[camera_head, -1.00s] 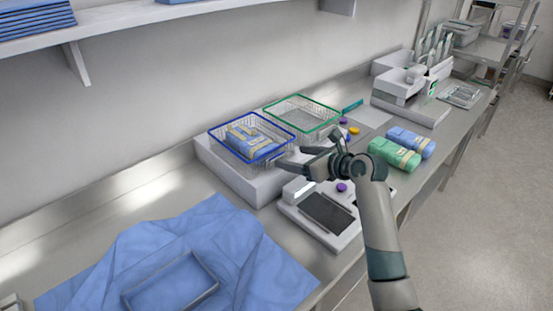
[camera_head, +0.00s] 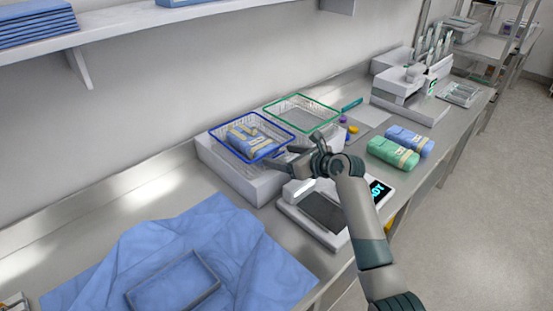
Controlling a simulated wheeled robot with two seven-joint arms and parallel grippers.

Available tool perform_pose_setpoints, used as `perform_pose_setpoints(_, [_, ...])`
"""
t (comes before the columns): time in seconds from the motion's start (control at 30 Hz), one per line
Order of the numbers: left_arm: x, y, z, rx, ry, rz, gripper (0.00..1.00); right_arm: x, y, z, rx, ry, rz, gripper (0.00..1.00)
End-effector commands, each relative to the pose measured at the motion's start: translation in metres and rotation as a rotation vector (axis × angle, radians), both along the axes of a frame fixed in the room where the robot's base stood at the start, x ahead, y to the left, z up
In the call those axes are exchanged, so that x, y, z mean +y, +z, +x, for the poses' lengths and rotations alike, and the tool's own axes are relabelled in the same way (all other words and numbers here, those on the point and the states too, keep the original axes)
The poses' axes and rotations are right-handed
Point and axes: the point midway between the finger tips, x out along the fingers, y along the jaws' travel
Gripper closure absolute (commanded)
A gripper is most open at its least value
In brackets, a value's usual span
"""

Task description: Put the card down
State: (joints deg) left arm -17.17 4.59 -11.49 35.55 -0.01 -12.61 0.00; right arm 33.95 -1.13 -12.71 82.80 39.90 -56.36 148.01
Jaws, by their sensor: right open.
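My right gripper (camera_head: 308,152) is open, above the counter between the blue-rimmed basket and the white device with a dark plate. No card shows clearly between its fingers. A flat teal piece (camera_head: 352,104) lies on the counter by the green-rimmed basket; I cannot tell if it is the card. The white device (camera_head: 310,222) stands under my right arm, which hides part of it. Its lit screen (camera_head: 377,190) shows cyan letters, partly covered. My left gripper is not in view.
A blue-rimmed basket (camera_head: 270,151) holds blue packs; a green-rimmed basket (camera_head: 328,125) stands behind it. Green and blue rolled packs (camera_head: 392,153) lie at right. A blue cloth (camera_head: 250,262) with a tray frame covers the near counter. A white machine (camera_head: 402,97) stands at the back.

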Motion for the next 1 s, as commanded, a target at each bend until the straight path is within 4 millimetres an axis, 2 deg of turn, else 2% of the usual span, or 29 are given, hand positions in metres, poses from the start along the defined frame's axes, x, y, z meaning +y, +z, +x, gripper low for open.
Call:
perform_pose_setpoints(0.3, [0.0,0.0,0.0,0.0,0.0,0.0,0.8,0.0,0.0,0.0,0.0,0.0,0.0,0.31])
perform_pose_setpoints(0.37, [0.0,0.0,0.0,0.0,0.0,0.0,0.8,0.0,0.0,0.0,0.0,0.0,0.0,0.43])
perform_pose_setpoints(0.5, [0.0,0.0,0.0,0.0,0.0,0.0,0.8,0.0,0.0,0.0,0.0,0.0,0.0,0.75])
perform_pose_setpoints(0.57, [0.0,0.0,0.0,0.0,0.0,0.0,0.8,0.0,0.0,0.0,0.0,0.0,0.0,0.75])
perform_pose_setpoints(0.6, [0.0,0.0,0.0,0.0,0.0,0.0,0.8,0.0,0.0,0.0,0.0,0.0,0.0,0.78])
perform_pose_setpoints(0.83, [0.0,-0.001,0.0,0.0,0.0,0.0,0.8,0.0,0.001,0.0,-0.001,0.0,0.0,0.78])
perform_pose_setpoints(1.0, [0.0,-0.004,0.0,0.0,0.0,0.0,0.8,0.0,0.012,0.0,-0.004,0.001,0.0,0.78])
